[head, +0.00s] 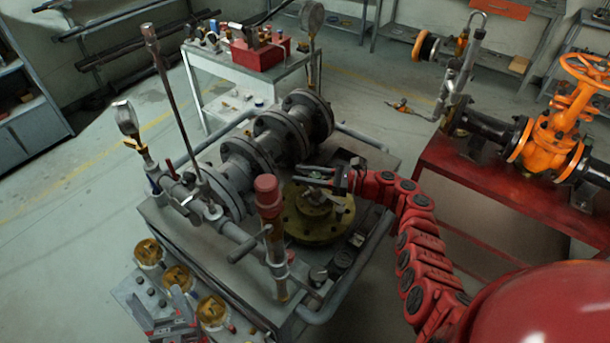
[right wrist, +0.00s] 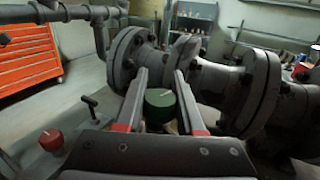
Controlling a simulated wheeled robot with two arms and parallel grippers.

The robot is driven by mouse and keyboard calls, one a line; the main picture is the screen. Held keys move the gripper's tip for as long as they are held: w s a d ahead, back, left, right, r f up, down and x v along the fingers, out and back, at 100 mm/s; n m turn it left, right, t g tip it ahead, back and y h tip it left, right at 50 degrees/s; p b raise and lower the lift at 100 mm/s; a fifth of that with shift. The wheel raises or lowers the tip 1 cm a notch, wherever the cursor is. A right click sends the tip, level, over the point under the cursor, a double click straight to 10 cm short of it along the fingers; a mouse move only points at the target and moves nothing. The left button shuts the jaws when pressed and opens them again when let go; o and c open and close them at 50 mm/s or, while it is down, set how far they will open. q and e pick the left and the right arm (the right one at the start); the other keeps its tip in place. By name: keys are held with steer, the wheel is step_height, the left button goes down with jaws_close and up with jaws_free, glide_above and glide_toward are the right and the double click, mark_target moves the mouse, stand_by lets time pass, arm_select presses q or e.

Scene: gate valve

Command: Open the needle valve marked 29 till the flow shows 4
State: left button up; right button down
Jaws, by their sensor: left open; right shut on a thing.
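In the right wrist view a round green-topped knob (right wrist: 160,97) sits between the two fingers of my right gripper (right wrist: 160,90), which is shut on it. Any number on the knob is too small to read. In the head view my right gripper (head: 320,178) is above the round brass flange (head: 318,222) on the pipe rig; the knob cannot be made out there. The flow reading cannot be read.
A red-capped vertical pipe (head: 268,205) stands left of the flange. Grey flanged pipes (head: 270,140) run behind it. A dial gauge (head: 125,118) rises at left. An orange valve (head: 555,130) stands on a red bench at right. A red knob (right wrist: 52,140) shows in the right wrist view.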

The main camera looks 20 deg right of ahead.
steer(key=shift+s+f, duration=0.1)
steer(key=shift+f, duration=0.2)
steer(key=c, duration=0.5)
jaws_free()
steer(key=shift+r, duration=0.1)
steer(key=shift+d, duration=0.1)
steer(key=b+v, duration=0.3)
steer(key=v, duration=1.4)
steer(key=shift+d, duration=0.15)
